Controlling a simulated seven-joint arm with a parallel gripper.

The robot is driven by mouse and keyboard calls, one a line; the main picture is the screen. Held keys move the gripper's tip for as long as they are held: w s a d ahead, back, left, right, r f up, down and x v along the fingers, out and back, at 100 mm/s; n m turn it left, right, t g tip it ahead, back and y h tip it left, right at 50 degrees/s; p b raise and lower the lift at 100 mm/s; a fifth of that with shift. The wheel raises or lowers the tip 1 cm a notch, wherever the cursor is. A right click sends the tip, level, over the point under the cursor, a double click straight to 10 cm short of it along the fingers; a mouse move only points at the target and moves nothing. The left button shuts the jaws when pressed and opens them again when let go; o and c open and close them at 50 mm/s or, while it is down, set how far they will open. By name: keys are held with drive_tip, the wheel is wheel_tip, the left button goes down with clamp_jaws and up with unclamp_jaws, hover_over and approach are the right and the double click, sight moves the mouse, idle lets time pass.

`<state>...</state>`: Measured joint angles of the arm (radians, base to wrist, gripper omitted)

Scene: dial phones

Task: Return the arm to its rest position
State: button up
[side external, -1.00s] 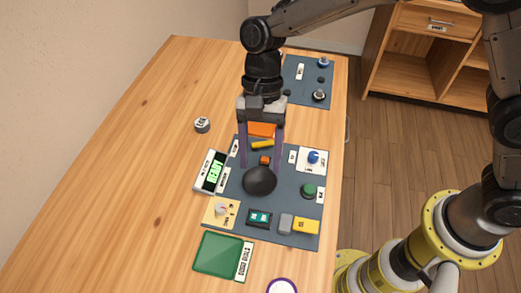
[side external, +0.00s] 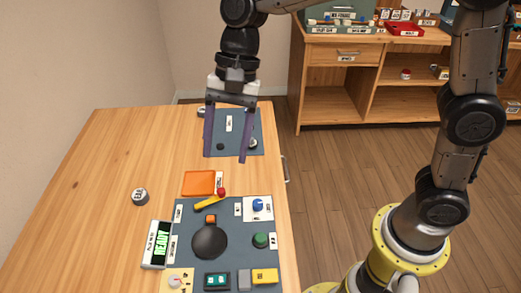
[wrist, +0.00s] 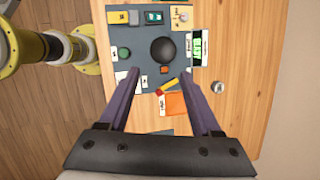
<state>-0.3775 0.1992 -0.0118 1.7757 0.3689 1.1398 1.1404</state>
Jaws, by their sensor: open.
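My gripper (side external: 226,156) hangs above the table, over the area near the far mat, with its two purple fingers spread and nothing between them. In the wrist view my gripper (wrist: 162,72) also shows open and empty. Below lies a dark mat (side external: 190,262) with a black dome (side external: 210,241), a green knob (side external: 261,240), a blue knob (side external: 258,204) and a small orange block (side external: 211,219). A display reading READY (side external: 160,243) stands at the mat's left edge. No object touches the fingers.
The wooden table (side external: 110,160) has wide free room on its left, with one small round item (side external: 140,196) there. A wooden shelf (side external: 345,80) stands at the back.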

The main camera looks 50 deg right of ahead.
drive_tip(key=s+d+r+n+t+h, duration=0.1)
drive_tip(key=s+d+r+t, duration=0.2)
drive_tip(key=d, duration=0.4)
drive_tip(key=s+d+r+n+t, duration=0.1)
drive_tip(key=s+d+r, duration=0.2)
drive_tip(key=s+d, duration=0.35)
drive_tip(key=s+d+f+n+t+h, duration=0.2)
drive_tip(key=s+d+f+n, duration=0.3)
drive_tip(key=s+d+n, duration=0.2)
drive_tip(key=shift+s+d+f+n+h, duration=0.2)
drive_tip(key=shift+s+d+n+h, duration=0.2)
drive_tip(key=shift+n, duration=0.3)
drive_tip(key=shift+c, duration=0.2)
idle(1.5)
